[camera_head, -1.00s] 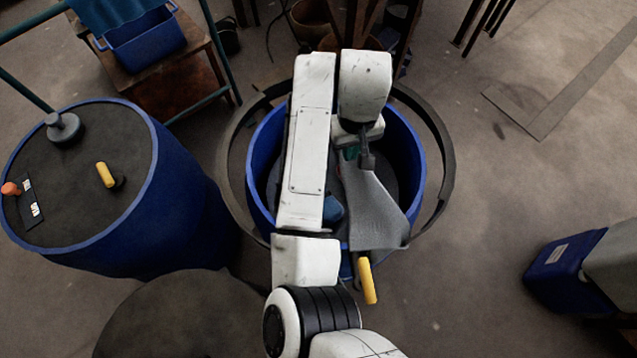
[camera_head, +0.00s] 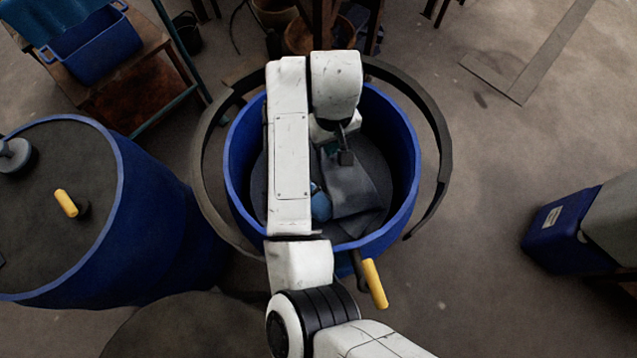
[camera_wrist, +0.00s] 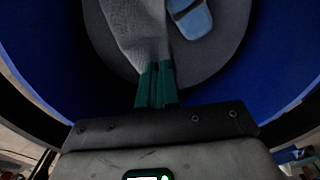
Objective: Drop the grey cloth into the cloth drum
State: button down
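The grey cloth (camera_head: 355,188) hangs inside the open blue drum (camera_head: 404,165), its lower part spread near the drum's dark floor. In the wrist view the cloth (camera_wrist: 137,28) narrows to my gripper (camera_wrist: 158,70), whose green fingers are together on its end. In the head view my gripper (camera_head: 330,150) is over the drum's inside, partly hidden by my wrist. Whether the grey cloth touches the floor I cannot tell.
A dark ring (camera_head: 440,130) surrounds the drum. A yellow handle (camera_head: 374,283) sticks out at its front. A closed blue vat (camera_head: 150,220) stands left, a blue bin (camera_head: 95,45) on a table at back left, a blue container (camera_head: 562,235) at right. Floor at right is open.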

jog(key=shift+f+b, duration=0.35)
jog(key=shift+f, duration=0.3)
grip_release()
dwell(1.0)
jog(key=shift+r, duration=0.15)
notch_tip(320, 180, up, 5)
jog(key=p, duration=0.5)
jog(key=shift+r+p, duration=0.15)
jog(key=shift+p, duration=0.2)
